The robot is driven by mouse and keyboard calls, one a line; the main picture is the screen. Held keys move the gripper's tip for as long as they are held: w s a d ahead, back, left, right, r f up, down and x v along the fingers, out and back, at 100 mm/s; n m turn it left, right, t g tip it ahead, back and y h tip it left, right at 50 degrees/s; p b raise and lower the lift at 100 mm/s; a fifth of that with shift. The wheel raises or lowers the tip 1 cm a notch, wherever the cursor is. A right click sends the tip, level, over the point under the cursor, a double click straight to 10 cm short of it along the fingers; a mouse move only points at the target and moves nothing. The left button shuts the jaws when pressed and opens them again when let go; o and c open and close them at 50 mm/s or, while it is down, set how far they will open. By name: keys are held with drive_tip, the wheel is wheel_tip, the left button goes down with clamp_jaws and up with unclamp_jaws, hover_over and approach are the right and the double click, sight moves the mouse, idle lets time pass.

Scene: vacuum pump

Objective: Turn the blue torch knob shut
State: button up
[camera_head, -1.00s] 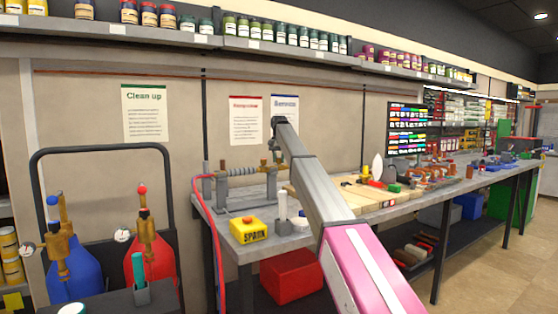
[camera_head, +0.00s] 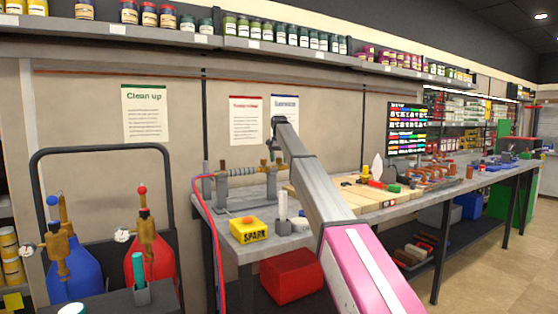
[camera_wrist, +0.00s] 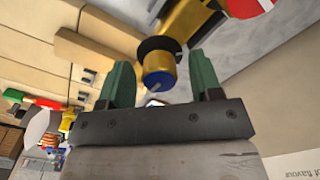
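The blue knob (camera_wrist: 158,79) shows in the wrist view at the end of a dark collar on a yellow brass body (camera_wrist: 190,22). A small pale mark is on the knob's face. My gripper (camera_wrist: 163,75) has two green fingers, one on each side of the knob. They are open, with a visible gap on both sides, wider on the right; I cannot tell how deep the knob sits between them.
The bench (camera_head: 218,224) holds a yellow SPARK box (camera_head: 248,230), a glass-and-metal apparatus (camera_head: 244,172) and wooden boards (camera_head: 352,193). A red-and-white round part (camera_wrist: 247,7) is near the knob. Blue (camera_head: 82,272) and red (camera_head: 138,268) gas cylinders stand at left.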

wheel_tip(320, 180, up, 11)
idle(0.7)
drive_tip(key=shift+f, duration=0.1)
